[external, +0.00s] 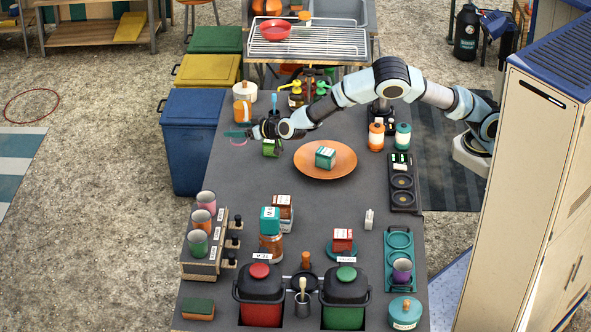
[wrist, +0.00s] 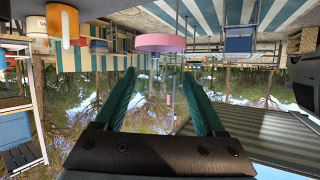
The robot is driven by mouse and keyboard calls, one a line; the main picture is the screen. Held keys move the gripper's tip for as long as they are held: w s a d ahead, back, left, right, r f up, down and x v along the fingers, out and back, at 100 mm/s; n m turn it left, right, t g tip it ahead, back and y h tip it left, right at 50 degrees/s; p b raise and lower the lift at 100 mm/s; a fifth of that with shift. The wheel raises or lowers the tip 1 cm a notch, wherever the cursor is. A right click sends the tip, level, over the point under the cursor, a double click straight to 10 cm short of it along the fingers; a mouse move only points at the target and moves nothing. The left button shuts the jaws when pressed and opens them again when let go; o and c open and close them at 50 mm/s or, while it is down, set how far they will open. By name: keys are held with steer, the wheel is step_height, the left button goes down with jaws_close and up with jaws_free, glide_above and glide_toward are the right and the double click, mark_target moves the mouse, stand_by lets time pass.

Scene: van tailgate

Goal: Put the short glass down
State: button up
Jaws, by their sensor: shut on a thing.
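The short glass looks clear with a pink band; the band (wrist: 165,43) shows beyond my fingertips in the wrist view, and the clear part is hard to make out. My gripper (wrist: 160,85) is shut on the glass, its teal fingers on either side. In the external view my gripper (external: 238,133) is by the counter's far left edge, with the pink band (external: 238,142) just below the fingers. I cannot tell whether the glass touches the counter (external: 240,170).
A green mug (external: 271,148) stands close to the right of my gripper. An orange container (external: 242,110) is just behind. An orange plate (external: 310,172) holds a teal box (external: 325,157). The counter's left middle is clear. A blue bin (external: 190,140) stands beyond the left edge.

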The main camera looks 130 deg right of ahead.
step_height(320, 180, down, 10)
steer(key=shift+d+r+p, duration=0.1)
steer(key=shift+p, duration=1)
steer(key=o, duration=1.3)
steer(key=shift+o, duration=0.2)
steer(key=shift+r, duration=0.1)
steer(key=b+v, duration=0.3)
steer(key=v, duration=0.8)
steer(key=shift+s+a+r, duration=0.1)
steer(key=shift+s+a, duration=0.05)
steer(key=shift+a, duration=0.25)
